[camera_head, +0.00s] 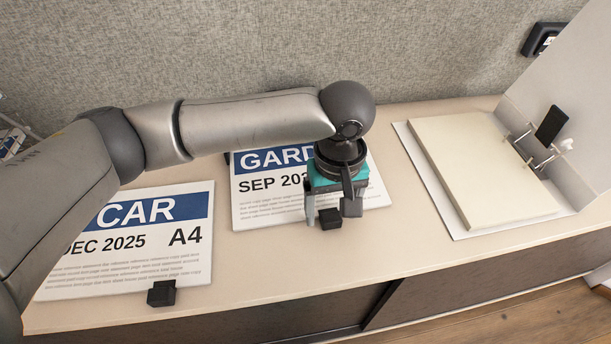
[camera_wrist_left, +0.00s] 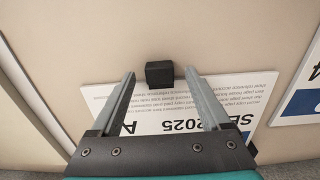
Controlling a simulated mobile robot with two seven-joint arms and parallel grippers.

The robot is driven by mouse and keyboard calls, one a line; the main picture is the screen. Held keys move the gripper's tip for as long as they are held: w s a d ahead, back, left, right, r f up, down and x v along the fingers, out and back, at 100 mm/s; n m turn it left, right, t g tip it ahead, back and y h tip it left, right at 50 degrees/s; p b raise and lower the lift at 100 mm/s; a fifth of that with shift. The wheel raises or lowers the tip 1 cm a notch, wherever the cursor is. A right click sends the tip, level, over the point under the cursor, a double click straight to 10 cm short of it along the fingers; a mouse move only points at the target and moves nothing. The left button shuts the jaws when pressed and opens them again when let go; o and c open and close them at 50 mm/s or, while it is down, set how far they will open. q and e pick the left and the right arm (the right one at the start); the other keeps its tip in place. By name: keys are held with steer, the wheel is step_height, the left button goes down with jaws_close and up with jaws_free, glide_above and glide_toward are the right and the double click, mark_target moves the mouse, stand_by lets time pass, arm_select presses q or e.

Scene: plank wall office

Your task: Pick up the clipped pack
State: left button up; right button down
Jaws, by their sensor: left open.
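A white paper pack (camera_head: 270,207) with a blue band, lettered "GARD" and "SEP", lies flat on the cabinet top, partly hidden under my left arm and gripper. A black clip (camera_head: 329,218) sits at its front edge. My left gripper (camera_head: 331,207) is open above that edge, pointing down. In the left wrist view the clip (camera_wrist_left: 159,73) shows between the open fingertips (camera_wrist_left: 161,77), with the pack (camera_wrist_left: 158,122) below it. I cannot tell whether the fingers touch the clip. A second pack (camera_head: 150,262), lettered "CAR" and "DEC 2025 A4", lies to the left with its own black clip (camera_head: 161,293).
An open binder (camera_head: 452,228) with a thick cream paper stack (camera_head: 480,170) lies at the right. A grey fabric panel (camera_head: 420,50) rises behind. The cabinet top (camera_head: 300,262) is clear toward its front edge. A dark socket (camera_head: 543,39) is on the wall.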

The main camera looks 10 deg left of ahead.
arm_select(q)
steer(key=shift+f, duration=0.1)
jaws_close()
stand_by(0.8)
